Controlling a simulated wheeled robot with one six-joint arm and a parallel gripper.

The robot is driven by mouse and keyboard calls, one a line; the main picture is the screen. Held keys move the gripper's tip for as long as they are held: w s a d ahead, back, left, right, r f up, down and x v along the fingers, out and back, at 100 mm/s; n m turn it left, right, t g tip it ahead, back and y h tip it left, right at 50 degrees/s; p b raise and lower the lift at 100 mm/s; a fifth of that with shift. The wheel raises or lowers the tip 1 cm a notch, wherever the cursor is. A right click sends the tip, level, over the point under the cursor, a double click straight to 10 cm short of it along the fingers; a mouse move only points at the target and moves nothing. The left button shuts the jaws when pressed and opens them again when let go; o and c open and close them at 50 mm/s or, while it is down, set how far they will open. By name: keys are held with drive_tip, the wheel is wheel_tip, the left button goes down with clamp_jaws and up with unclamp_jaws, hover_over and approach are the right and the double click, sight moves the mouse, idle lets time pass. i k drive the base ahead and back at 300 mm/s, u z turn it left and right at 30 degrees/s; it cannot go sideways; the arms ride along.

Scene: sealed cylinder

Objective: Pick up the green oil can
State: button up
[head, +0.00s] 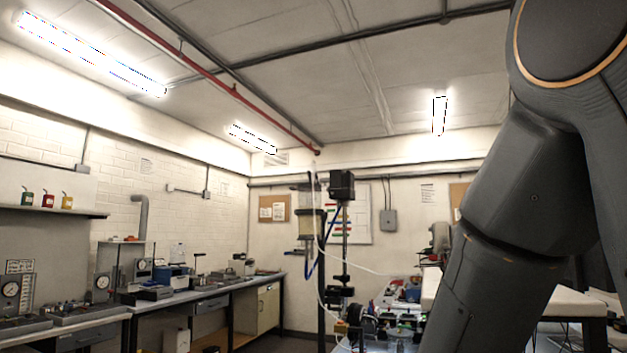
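A small green oil can (28,198) with a thin spout stands upright on a wall shelf at the far left. A red can (47,200) and a yellow-orange can (67,201) stand in a row to its right on the same shelf (50,211). My arm's dark links fill the right side of the view, far from the cans. My gripper is outside the view.
Workbenches (200,294) with gauges and instruments run along the left wall below the shelf. A tall stand with a clear cylinder (306,222) and tubing is in the middle. A cluttered table is at the lower right.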

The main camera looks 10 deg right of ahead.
sight(27, 198)
drive_tip(key=u, duration=1.45)
drive_tip(key=i, duration=4.1)
drive_tip(key=z, duration=0.55)
drive_tip(key=i, duration=2.1)
drive_tip(key=z, duration=0.25)
